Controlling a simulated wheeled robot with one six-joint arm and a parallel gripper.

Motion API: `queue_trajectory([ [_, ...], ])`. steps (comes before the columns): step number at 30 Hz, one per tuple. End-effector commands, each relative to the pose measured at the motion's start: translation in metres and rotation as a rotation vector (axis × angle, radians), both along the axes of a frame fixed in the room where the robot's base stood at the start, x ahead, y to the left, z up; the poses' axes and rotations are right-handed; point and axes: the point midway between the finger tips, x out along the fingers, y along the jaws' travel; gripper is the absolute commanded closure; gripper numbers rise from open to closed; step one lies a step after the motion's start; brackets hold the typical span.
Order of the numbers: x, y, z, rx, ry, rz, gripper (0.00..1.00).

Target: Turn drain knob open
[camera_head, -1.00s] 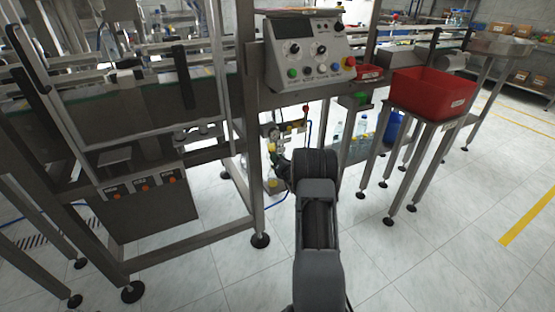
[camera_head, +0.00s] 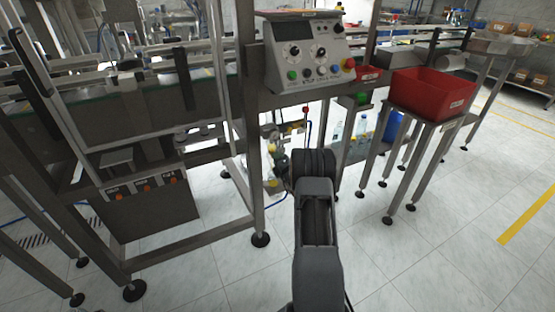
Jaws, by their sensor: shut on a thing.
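A small valve assembly with pipes and yellow parts (camera_head: 271,149) stands low under the control panel, behind and left of the end of my arm. My gripper (camera_head: 281,170) shows only as a small dark piece at the left of my dark wrist, against this assembly. It is shut on the drain knob, but the fingertips and the knob between them are too small and too covered to make out. How far the knob is turned cannot be told.
A control panel (camera_head: 308,52) with knobs and buttons is above my arm. A steel frame leg (camera_head: 254,170) stands close on the left. A red bin (camera_head: 433,90) on a steel stand is on the right. Free tiled floor lies at the front right.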

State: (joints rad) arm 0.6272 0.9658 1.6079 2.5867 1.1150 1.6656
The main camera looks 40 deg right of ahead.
Motion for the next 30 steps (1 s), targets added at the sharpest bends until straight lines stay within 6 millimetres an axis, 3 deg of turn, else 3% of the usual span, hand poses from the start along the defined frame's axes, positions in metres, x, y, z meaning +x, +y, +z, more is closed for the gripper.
queue_trajectory([
  [20,0.0006,-0.0006,0.0016,0.051,-0.011,-0.001,0.98],
  [21,0.0006,-0.0006,0.0017,0.051,-0.011,-0.001,0.72],
  [28,0.0003,-0.0004,0.0009,0.051,-0.009,0.000,0.50],
  [30,0.0002,-0.0003,0.0007,0.051,-0.009,-0.001,0.48],
])
